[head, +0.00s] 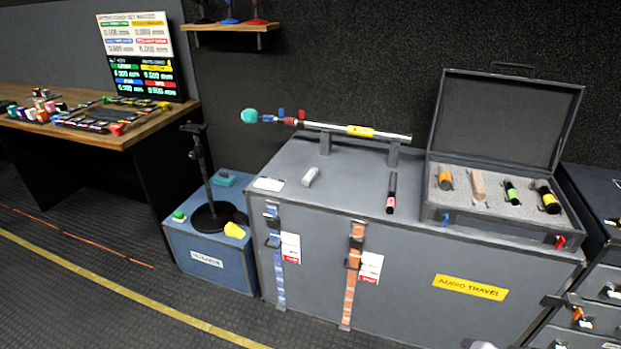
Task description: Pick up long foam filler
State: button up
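An open grey case (455,213) stands at the right end of a large grey trunk (330,225), its lid up. A tan, slim piece (478,187) sits in a slot of its pale foam, between an orange-banded dark item (445,178) and a green-banded one (511,191). It looks like a foam filler, but I cannot be sure. A short light-grey cylinder (310,176) lies on the trunk top at the left; its material is unclear.
A pink-banded black microphone (391,194) lies on the trunk. Behind it a pole with a yellow label (360,131) rests on two supports. A yellow-banded item (547,197) fills the case's right slot. A blue box (207,245) with a stand is left; drawers are right.

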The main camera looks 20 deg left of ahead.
aim_at(479, 188)
jog(key=i+l+u, duration=0.2)
jog(key=i, duration=0.45)
jog(key=i+l+u, duration=0.15)
jog(key=i+l, duration=0.35)
jog(key=i, duration=0.15)
jog(key=i+l+u, duration=0.2)
jog(key=i+l, duration=0.3)
jog(key=i, duration=0.15)
